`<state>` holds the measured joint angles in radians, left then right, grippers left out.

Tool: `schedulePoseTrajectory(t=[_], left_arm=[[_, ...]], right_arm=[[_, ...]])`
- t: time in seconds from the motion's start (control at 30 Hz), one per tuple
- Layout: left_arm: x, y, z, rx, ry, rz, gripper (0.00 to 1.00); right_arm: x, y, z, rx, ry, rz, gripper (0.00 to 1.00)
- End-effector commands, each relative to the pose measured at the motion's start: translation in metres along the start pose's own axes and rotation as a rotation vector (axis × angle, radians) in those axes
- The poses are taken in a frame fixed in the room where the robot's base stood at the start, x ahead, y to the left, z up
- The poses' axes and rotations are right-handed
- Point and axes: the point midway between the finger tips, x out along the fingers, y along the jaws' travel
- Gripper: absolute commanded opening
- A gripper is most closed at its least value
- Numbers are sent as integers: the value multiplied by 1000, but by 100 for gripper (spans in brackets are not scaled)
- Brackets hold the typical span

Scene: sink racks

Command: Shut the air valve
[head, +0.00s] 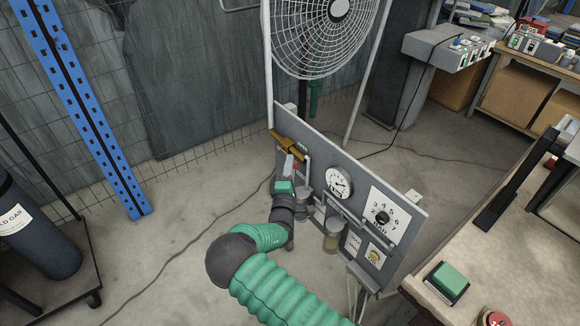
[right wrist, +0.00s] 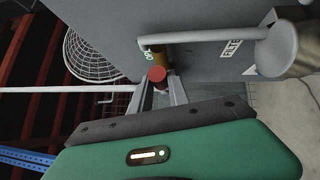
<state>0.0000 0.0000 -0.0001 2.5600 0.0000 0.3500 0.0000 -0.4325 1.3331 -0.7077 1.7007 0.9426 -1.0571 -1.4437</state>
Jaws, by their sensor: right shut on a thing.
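The air valve is a brass-coloured fitting (head: 287,149) at the upper left end of the grey panel. It also shows in the right wrist view (right wrist: 161,56), with a round red end (right wrist: 157,74) in front of it. My right gripper (head: 291,165) is at the valve. In the right wrist view its two fingers (right wrist: 160,92) lie on either side of the red part and are shut on it. A small green label, partly hidden, is beside the valve. The handle's exact angle is hard to tell. My left gripper is not in view.
The grey panel (head: 407,205) also carries a round gauge (head: 339,182), a numbered dial (head: 381,217) and pipes. A caged fan (head: 322,30) stands behind it. A workbench (head: 505,225) is at right, a gas cylinder (head: 38,240) at left. Floor left of the panel is clear except for a cable.

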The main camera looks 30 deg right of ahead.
Motion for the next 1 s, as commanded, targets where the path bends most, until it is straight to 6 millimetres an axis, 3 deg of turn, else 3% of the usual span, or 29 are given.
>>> schedulePoseTrajectory(t=[1.0], left_arm=[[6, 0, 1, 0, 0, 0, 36]], right_arm=[[-2, -8, 4, 4, -10, -1, 0]])
